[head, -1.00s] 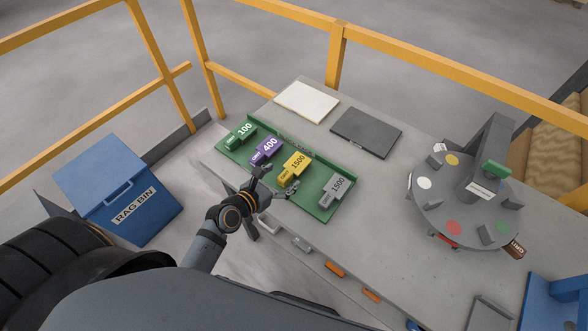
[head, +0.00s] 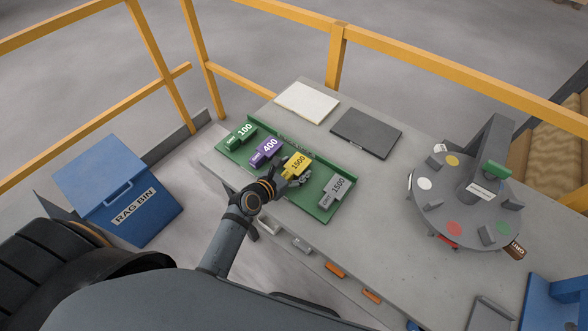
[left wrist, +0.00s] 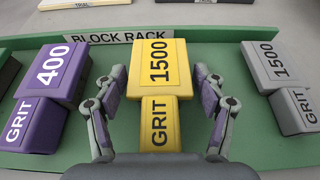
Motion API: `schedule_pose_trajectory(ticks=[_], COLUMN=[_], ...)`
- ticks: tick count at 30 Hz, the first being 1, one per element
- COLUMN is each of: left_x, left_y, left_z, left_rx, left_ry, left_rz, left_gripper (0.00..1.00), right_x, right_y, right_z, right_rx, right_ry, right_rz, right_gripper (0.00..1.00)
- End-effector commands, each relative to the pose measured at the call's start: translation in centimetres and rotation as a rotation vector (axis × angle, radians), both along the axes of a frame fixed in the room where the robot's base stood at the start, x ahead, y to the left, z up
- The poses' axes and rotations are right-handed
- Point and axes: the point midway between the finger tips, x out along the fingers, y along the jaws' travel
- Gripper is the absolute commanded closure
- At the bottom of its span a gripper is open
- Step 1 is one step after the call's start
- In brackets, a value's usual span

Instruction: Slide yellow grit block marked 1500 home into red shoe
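The yellow grit block marked 1500 (head: 297,165) lies in the green block rack (head: 327,207) between a purple 400 block (head: 266,150) and a grey 1500 block (head: 335,190). My left gripper (head: 291,174) is at its near end. In the left wrist view the open fingers (left wrist: 160,88) stand on either side of the yellow block (left wrist: 162,65), with a visible gap on each side. My right gripper is not in view.
A green 100 block (head: 240,136) lies at the rack's left end. A white plate (head: 307,102) and a dark plate (head: 366,132) lie behind the rack. A grey upright post (head: 488,150) stands over the disc. A blue rag bin (head: 118,195) stands left of the slab.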

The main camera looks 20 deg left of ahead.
Motion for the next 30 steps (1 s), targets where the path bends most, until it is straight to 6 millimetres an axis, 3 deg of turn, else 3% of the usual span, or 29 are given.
schedule_pose_trajectory(ticks=[1,11,20,30], left_x=[0.0,0.0,0.0,0.0], left_y=[0.0,0.0,0.0,0.0], left_z=[0.0,0.0,0.9,8.2], left_rx=[0.0,0.0,0.001,0.0], left_ry=[0.0,0.001,-0.003,-0.005], left_rz=[0.0,0.0,-0.001,0.001], left_gripper=[0.41,0.86,0.88,0.88], right_x=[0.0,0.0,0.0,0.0], right_y=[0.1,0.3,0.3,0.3], right_z=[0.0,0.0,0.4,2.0], right_rx=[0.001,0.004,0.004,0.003], right_ry=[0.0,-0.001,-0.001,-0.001], right_rz=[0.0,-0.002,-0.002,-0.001], right_gripper=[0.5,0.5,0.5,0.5])
